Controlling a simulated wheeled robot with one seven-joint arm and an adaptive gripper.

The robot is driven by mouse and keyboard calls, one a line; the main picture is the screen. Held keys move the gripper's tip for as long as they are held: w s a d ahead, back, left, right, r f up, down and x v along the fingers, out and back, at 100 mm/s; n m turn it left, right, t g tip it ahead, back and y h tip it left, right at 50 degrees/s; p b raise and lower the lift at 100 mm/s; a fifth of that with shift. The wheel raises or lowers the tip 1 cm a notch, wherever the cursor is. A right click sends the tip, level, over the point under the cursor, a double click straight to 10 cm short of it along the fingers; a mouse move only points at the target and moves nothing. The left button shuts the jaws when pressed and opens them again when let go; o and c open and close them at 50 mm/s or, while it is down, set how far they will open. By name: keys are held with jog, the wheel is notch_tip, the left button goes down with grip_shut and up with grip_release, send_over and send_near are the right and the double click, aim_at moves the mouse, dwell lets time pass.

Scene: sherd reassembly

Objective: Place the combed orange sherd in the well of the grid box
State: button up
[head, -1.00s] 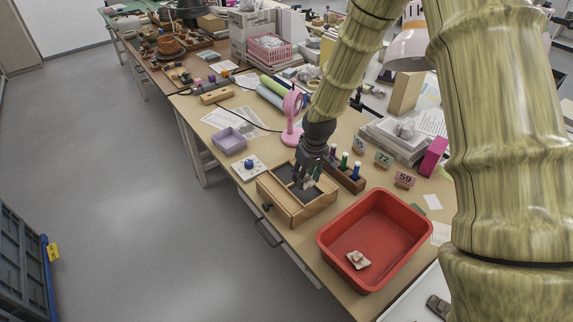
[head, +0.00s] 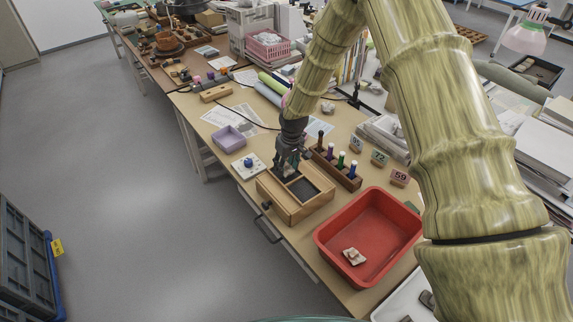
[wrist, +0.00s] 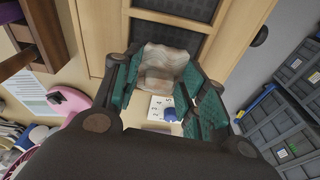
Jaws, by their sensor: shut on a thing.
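My gripper (head: 289,165) is over the back-left part of the wooden grid box (head: 294,213), which has dark compartments. In the wrist view my gripper (wrist: 163,98) is shut on a pale brownish sherd (wrist: 166,62), held between its green finger pads. The sherd looks beige rather than clearly orange, and I cannot make out combing. In the head view the fingers hide it. The box's wooden frame and dark panels (wrist: 170,35) lie beyond the sherd at the top of the wrist view.
A red tray (head: 392,252) with a pale sherd (head: 354,256) stands to the right. A rack of coloured pens (head: 336,167) is just behind the box. A white plate with a blue knob (head: 249,163) and a lilac tray (head: 229,139) are to the left.

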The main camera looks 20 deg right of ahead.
aim_at(290, 171)
jog(key=shift+f, duration=0.5)
jog(key=shift+f, duration=0.15)
jog(key=o, duration=0.7)
jog(key=shift+o, duration=0.2)
jog(key=shift+r, duration=0.25)
notch_tip(290, 171, up, 12)
jog(key=s+b, duration=0.1)
jog(key=b, duration=0.3)
jog(key=shift+s+d+f, duration=0.15)
jog(key=shift+s+d, duration=0.2)
jog(key=shift+d, duration=0.05)
